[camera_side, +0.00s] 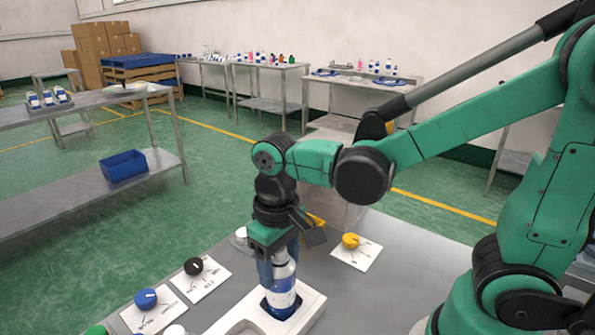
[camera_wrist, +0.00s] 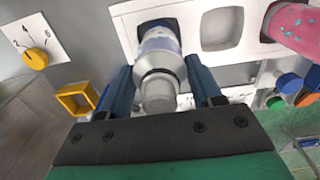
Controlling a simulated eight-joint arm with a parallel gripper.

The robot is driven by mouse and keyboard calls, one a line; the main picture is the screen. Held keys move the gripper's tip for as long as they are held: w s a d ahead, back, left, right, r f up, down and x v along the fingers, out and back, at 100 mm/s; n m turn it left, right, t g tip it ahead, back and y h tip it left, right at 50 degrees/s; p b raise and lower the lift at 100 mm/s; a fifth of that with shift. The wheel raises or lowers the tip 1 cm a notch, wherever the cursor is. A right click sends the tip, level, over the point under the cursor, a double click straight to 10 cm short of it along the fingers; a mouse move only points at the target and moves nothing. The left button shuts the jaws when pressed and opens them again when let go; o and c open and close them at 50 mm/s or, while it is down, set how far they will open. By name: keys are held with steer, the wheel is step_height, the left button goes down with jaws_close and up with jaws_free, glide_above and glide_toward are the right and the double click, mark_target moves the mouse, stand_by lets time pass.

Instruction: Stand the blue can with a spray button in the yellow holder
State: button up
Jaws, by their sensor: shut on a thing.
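The blue and white can (camera_side: 281,290) stands upright in a slot of the white tray (camera_side: 310,312). It also shows in the wrist view (camera_wrist: 160,46), its grey top toward the camera; I cannot make out a spray button clearly. My gripper (camera_side: 277,264) points down over the can and is shut on its upper part. In the wrist view one finger of my gripper (camera_wrist: 160,70) lies on each side of the can. The yellow holder (camera_wrist: 77,98), a small square frame, sits apart from the tray; in the side view it is partly hidden behind my gripper (camera_side: 317,220).
A pink can (camera_wrist: 295,25) lies across the wrist view's corner, beside an empty tray slot (camera_wrist: 222,27). Yellow (camera_side: 350,240), black (camera_side: 194,266) and blue (camera_side: 145,299) dials on white plates stand on the grey table. Bare tabletop (camera_side: 400,262) shows at right.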

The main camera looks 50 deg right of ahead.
steer(key=shift+r, duration=2.2)
steer(key=shift+w, duration=0.1)
steer(key=w+d+r, duration=0.4)
steer(key=d+r, duration=0.4)
steer(key=d, duration=0.1)
steer(key=w+d+r, duration=0.5)
steer(key=d+r, duration=0.2)
steer(key=d, duration=0.2)
step_height(320, 180, down, 19)
steer(key=shift+s+f, duration=0.15)
steer(key=shift+s, duration=0.05)
steer(key=shift+f, duration=0.1)
